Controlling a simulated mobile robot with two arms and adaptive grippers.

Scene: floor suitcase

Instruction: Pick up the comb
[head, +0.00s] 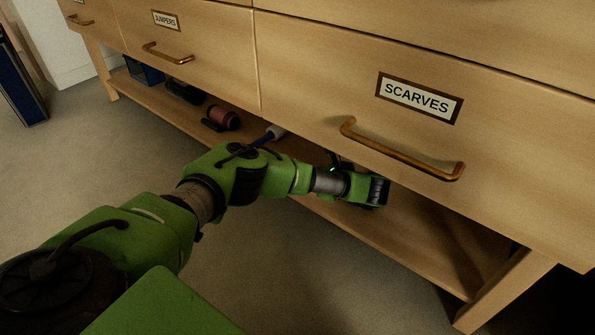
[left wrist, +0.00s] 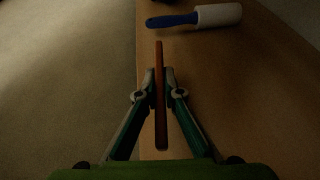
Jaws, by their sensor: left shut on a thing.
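In the left wrist view, a thin reddish-brown bar, which looks like the comb (left wrist: 160,120) seen edge-on, stands between the two fingers of my left gripper (left wrist: 161,82). The fingers are shut on it from both sides. It is over the front edge of the wooden shelf; I cannot tell whether it still touches the wood. In the head view my left gripper (head: 372,190) is at the lower shelf below the drawer labelled SCARVES, and the comb is hidden there. My right gripper is not in view.
A lint roller (left wrist: 205,17) with a blue handle lies on the shelf (head: 400,231) beyond the gripper. A reddish-brown roll-shaped thing (head: 222,117) and dark items sit further left. The drawer front with its brass handle (head: 400,160) hangs close above my arm. The carpet in front is clear.

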